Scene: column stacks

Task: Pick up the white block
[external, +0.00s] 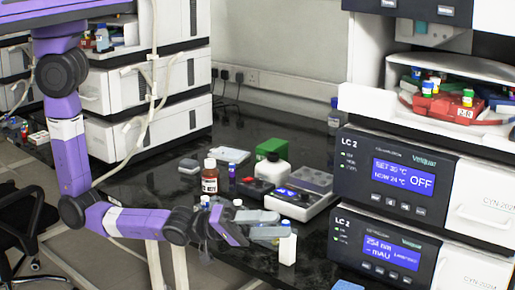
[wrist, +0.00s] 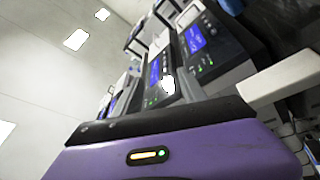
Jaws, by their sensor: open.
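The white block (external: 288,249) is a narrow upright piece near the front of the dark bench in the external view. A small pale piece with a bluish band shows at its top. My gripper (external: 281,224) has its two grey fingers apart, pointing right, with their tips at the block's upper end. The lower finger overlaps the block in the picture; I cannot tell whether they touch. Nothing is seen held. In the wrist view a pale bar (wrist: 287,80) lies at the right; I cannot tell whether it is the block. The fingers are not clear there.
A brown bottle (external: 210,177), a white bottle (external: 272,170), a green box (external: 271,149) and a grey-topped device (external: 297,199) stand behind my gripper. Stacked LC instruments (external: 395,195) rise at the right. Bare black bench (external: 148,172) shows at the left.

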